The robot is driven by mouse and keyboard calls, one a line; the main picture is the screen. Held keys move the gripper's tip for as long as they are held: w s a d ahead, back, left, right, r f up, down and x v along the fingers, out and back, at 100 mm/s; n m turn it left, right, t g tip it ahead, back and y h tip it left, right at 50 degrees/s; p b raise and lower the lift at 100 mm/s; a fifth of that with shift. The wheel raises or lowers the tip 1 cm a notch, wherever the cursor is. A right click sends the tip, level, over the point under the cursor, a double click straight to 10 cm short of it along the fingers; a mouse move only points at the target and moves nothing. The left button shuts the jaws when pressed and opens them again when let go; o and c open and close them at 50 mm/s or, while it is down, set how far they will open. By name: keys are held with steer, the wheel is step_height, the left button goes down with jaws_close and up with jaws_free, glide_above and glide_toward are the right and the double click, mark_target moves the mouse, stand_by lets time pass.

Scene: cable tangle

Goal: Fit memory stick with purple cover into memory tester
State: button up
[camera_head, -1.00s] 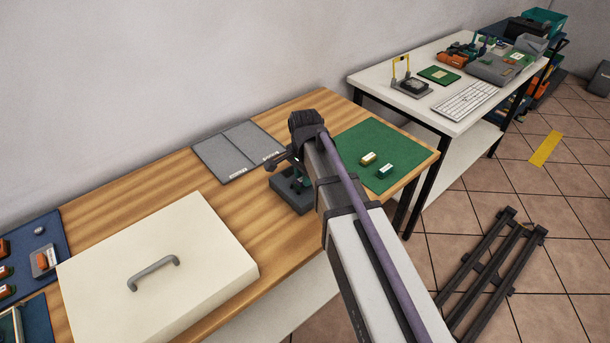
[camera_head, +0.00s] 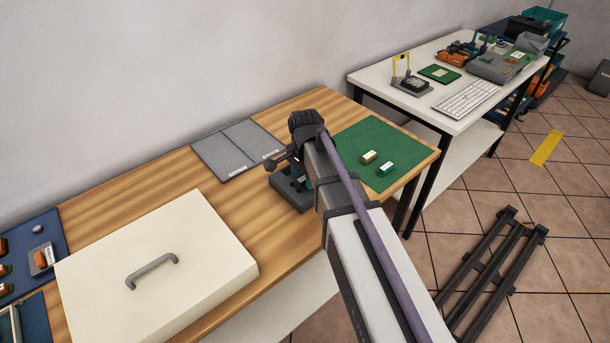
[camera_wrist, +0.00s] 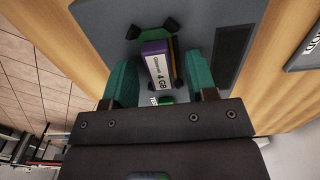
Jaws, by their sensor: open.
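The memory stick with the purple cover (camera_wrist: 158,65) carries a white "4 GB" label and lies at the grey memory tester (camera_wrist: 95,25), among small black guides. The tester shows in the head view as a dark grey block (camera_head: 292,197) on the wooden bench. My gripper (camera_wrist: 161,82) is open, with a green finger on each side of the stick and gaps between. In the head view my gripper (camera_head: 300,180) is low over the tester, partly hidden by my arm. I cannot tell how deep the stick sits.
A green mat (camera_head: 400,150) right of the tester holds two small labelled sticks. A grey two-part pad (camera_head: 235,150) lies behind left, and a cream box with a handle (camera_head: 160,240) stands left. A white table (camera_head: 440,105) with a keyboard stands further right.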

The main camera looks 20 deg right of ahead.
step_height(320, 180, up, 11)
steer(key=p, duration=1)
steer(key=shift+p, duration=0.4)
step_height(320, 180, up, 6)
steer(key=p, duration=0.6)
steer(key=shift+f, duration=0.1)
